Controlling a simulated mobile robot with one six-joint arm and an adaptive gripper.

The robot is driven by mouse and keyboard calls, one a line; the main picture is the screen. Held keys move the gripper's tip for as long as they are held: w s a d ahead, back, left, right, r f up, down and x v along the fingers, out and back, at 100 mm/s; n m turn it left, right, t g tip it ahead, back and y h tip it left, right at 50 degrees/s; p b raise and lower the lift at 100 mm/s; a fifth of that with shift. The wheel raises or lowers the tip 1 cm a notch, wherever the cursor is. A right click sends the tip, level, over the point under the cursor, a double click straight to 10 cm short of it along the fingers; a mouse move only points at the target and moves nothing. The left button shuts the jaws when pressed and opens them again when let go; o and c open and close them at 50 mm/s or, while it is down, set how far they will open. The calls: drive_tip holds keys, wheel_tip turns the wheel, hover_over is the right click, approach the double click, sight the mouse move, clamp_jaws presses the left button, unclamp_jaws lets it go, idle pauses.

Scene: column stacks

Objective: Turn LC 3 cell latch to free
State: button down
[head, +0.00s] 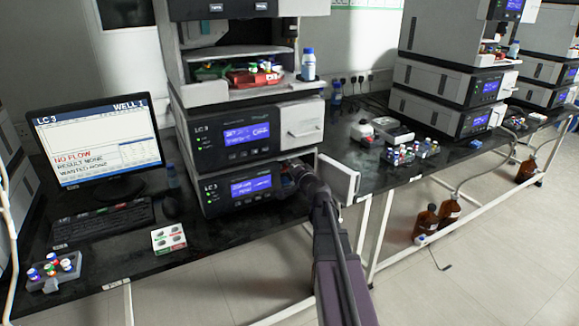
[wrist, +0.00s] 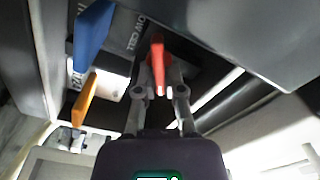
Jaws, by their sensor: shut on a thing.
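The LC 3 stack stands at the left centre of the head view, with a lower module (head: 238,190) and a module above it (head: 235,135), both with lit blue displays. My gripper (head: 297,172) reaches in at the right side of the lower module, beside an open white door (head: 340,180). In the wrist view my gripper (wrist: 160,82) is shut on a red lever (wrist: 158,52). A blue lever (wrist: 93,30) and an orange lever (wrist: 84,100) are to its left.
A monitor (head: 95,140) shows LC 3, WELL 1 and NO FLOW. A keyboard (head: 100,222), a vial rack (head: 54,272) and a small white card with coloured marks (head: 168,239) lie on the black bench. Brown bottles (head: 426,221) stand under the bench at right. The front floor is clear.

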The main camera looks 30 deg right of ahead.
drive_tip(key=shift+f+m, duration=0.1)
drive_tip(key=shift+m, duration=0.6)
drive_tip(key=shift+d, duration=0.1)
drive_tip(key=c, duration=0.7)
unclamp_jaws()
drive_tip(key=shift+c, duration=0.2)
drive_tip(key=s, duration=1.2)
drive_tip(key=shift+d, duration=0.15)
